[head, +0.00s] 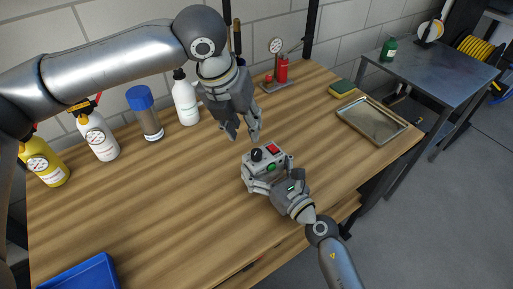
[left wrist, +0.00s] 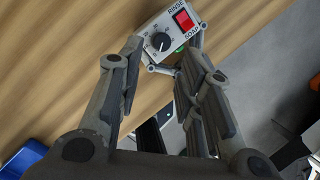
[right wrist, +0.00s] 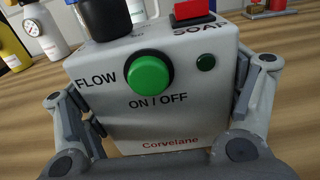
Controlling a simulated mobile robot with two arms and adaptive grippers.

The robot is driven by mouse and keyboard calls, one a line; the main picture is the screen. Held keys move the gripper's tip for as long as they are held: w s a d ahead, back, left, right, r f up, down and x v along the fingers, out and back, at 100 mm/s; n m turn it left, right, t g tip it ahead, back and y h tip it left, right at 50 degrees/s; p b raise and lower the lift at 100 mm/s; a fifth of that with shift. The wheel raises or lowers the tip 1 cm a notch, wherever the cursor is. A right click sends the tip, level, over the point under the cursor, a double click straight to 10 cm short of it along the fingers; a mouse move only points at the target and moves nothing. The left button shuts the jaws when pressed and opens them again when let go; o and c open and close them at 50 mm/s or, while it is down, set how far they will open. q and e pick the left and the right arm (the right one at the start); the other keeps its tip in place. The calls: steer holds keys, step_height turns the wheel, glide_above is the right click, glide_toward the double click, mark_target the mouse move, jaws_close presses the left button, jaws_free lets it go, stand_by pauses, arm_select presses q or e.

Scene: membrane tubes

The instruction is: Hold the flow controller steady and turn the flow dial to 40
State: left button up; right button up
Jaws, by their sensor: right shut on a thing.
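The flow controller (head: 262,176) is a light grey box on the wooden table. Its top has a black flow dial (left wrist: 158,42) with a printed scale and a red rinse/soap switch (left wrist: 184,19); I cannot read the dial's setting for certain. Its front has a green on/off button (right wrist: 147,73) and a small green light. My right gripper (head: 279,183) is shut on the controller's body, one finger on each side, as the right wrist view shows. My left gripper (head: 243,137) is open and empty, pointing down just above and behind the controller, with the dial between its fingers in the left wrist view.
Bottles (head: 100,137) and a blue-capped container (head: 147,114) stand along the table's back left. A metal tray (head: 345,113) and a sponge (head: 342,87) lie to the right. A blue bin (head: 85,276) is at the front left. The table left of the controller is clear.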

mark_target(256, 151)
arm_select(q)
step_height(256, 151, up, 3)
steer(key=w+d+m+g+y, duration=0.2)
steer(key=d+m+g+y, duration=0.1)
steer(key=m, duration=2.2)
steer(key=f, duration=1.2)
steer(key=shift+a+f, duration=0.2)
steer(key=shift+a, duration=0.05)
jaws_close()
